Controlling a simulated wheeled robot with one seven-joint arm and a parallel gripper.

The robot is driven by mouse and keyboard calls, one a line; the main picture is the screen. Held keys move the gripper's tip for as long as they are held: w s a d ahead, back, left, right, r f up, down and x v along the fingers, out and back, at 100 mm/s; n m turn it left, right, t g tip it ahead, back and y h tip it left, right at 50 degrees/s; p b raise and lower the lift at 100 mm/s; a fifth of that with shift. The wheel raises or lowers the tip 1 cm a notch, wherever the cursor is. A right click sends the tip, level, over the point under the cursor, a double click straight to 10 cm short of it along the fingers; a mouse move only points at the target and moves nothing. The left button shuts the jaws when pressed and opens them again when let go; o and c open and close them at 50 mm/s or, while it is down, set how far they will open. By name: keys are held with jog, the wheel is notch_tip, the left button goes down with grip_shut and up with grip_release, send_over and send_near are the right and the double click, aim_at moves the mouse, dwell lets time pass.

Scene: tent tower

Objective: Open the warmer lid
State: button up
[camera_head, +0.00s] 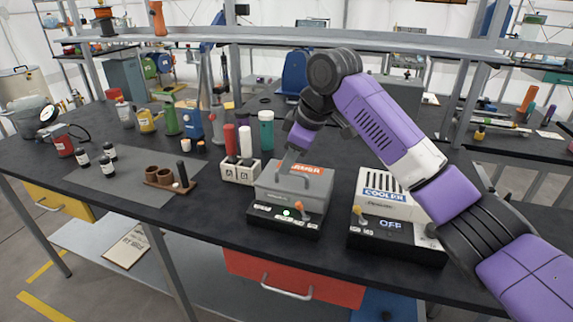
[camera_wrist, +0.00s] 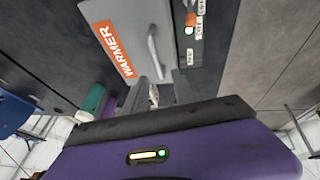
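The warmer (camera_head: 285,212) is a grey box on a black base near the table's front edge, with an orange knob and a small green light. Its grey lid (camera_head: 288,180) is down and has an orange label and a bar handle (camera_head: 293,180). In the wrist view the lid (camera_wrist: 130,15), its orange WARMER label (camera_wrist: 112,48) and the handle (camera_wrist: 154,52) show beyond my fingers. My gripper (camera_wrist: 160,88) is open and empty, with a gap between its two grey fingers. The exact fingertip height is unclear.
The cooler (camera_head: 384,205), with an OFF display, stands right of the warmer. A white holder (camera_head: 240,172) with red and white tubes stands close on the left.

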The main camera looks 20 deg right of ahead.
jog(key=shift+x, duration=1.15)
grip_shut()
dwell(0.6)
